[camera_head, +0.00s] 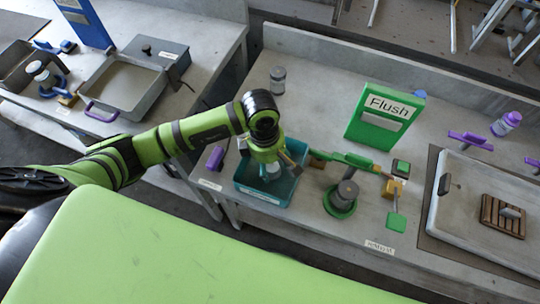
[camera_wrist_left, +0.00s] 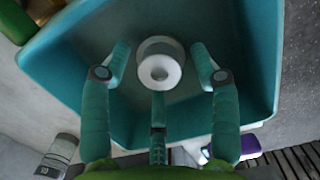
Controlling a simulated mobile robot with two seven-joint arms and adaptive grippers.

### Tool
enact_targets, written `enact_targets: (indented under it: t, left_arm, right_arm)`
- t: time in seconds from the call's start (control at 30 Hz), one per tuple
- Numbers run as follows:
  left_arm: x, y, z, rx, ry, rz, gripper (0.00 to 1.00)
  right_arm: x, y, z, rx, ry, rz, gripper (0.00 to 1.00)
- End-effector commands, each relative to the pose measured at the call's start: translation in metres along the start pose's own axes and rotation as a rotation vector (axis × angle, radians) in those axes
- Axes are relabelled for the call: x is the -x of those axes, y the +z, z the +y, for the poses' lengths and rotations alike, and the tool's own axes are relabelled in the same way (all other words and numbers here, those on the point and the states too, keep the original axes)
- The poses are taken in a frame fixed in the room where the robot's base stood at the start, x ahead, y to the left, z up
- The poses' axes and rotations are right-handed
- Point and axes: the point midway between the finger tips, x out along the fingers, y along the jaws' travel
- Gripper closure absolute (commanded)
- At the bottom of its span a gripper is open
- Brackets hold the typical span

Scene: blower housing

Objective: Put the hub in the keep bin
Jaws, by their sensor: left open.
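The hub (camera_wrist_left: 160,68), a pale ring-shaped piece with a central hole, is inside the teal bin (camera_wrist_left: 62,60). It appears to rest on the bin floor. In the head view, the bin (camera_head: 242,182) stands at the left end of the right-hand bench, its front label too small to read. My left gripper (camera_head: 270,164) reaches down into it. The wrist view shows its fingers open on both sides of the hub, with gaps between the fingertips and the hub. The hub (camera_head: 273,169) is partly hidden by the gripper in the head view. My right gripper is not in view.
A green "Flush" sign (camera_head: 384,118) stands behind the bin. A green-based fixture (camera_head: 341,200) stands to its right, beside small blocks. A grey jar (camera_head: 278,80) is behind the bin. A pale tray (camera_head: 470,190) lies at far right. Another bench at left holds a grey tray (camera_head: 150,110).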

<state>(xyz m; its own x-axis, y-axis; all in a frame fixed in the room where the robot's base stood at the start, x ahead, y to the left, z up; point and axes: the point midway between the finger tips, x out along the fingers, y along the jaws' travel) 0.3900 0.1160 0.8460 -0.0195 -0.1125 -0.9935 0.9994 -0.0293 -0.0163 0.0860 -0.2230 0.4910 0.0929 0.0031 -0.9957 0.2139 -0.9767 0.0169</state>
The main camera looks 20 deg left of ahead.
Motion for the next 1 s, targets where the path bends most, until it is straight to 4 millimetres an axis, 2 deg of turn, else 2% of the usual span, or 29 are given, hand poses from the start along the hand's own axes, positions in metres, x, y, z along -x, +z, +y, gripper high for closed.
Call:
enact_targets:
  t: [0.17, 0.4, 0.6, 0.77, 1.0]
  left_arm:
    - [0.023, 0.0, 0.002, -0.002, 0.008, -0.001, 0.38]
    - [0.075, 0.0, 0.002, -0.003, 0.008, 0.0, 0.38]
    - [0.108, 0.0, 0.002, 0.0, 0.005, 0.0, 0.38]
    - [0.12, 0.0, 0.0, 0.0, 0.001, 0.0, 0.38]
    - [0.121, 0.0, 0.0, 0.0, 0.0, 0.0, 0.38]
  right_arm:
    - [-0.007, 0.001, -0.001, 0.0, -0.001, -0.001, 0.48]
    - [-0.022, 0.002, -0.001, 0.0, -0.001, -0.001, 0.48]
    - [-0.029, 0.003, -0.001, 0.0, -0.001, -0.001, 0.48]
    - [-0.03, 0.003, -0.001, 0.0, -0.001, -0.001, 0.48]
    - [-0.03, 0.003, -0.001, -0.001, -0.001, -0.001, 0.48]
